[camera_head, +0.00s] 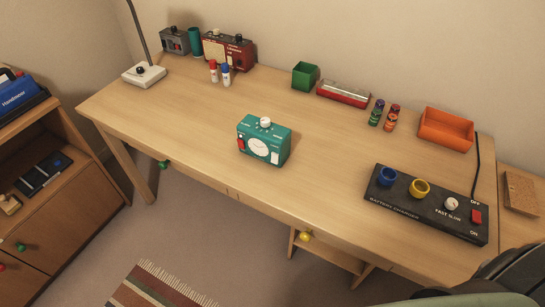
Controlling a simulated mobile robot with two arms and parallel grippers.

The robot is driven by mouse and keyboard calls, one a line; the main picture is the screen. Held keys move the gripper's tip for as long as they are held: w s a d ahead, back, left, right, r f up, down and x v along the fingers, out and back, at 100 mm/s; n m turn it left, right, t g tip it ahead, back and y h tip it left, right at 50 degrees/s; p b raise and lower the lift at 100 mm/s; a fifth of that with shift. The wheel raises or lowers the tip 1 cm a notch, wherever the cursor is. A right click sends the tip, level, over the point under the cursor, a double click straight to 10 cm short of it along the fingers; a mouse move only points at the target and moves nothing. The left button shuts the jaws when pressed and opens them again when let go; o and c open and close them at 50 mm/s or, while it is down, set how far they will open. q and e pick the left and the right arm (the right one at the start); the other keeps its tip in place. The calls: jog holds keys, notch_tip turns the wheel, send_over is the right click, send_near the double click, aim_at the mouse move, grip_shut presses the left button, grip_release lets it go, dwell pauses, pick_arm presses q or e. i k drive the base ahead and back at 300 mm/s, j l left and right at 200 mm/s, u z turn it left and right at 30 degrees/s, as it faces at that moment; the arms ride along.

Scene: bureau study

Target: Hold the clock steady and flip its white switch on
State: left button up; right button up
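The teal clock (280,136) stands upright on the wooden desk (190,125), near the front edge at the middle. Its front has a round white dial, a red part at the left and a small white part (275,158) at the lower right, which looks like the white switch. Its setting is too small to tell. A white knob (265,122) sits on top of the clock. Nothing touches the clock. Neither of my grippers is in view.
A black battery charger (425,208) with blue and yellow cups lies at the desk's right. Red and blue-capped bottles, radios, a green box (305,76), batteries and an orange tray (446,129) line the back. The desk around the clock is clear. Dark and green shapes fill the lower right corner.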

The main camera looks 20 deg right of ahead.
aim_at(275, 156)
jog(key=z, duration=0.8)
jog(key=i+j+z, duration=0.1)
jog(key=z, duration=0.3)
jog(key=j+z, duration=0.65)
jog(key=z, duration=0.2)
jog(key=j+z, duration=0.25)
jog(key=z, duration=0.15)
jog(key=j+z, duration=0.4)
jog(key=l, duration=0.1)
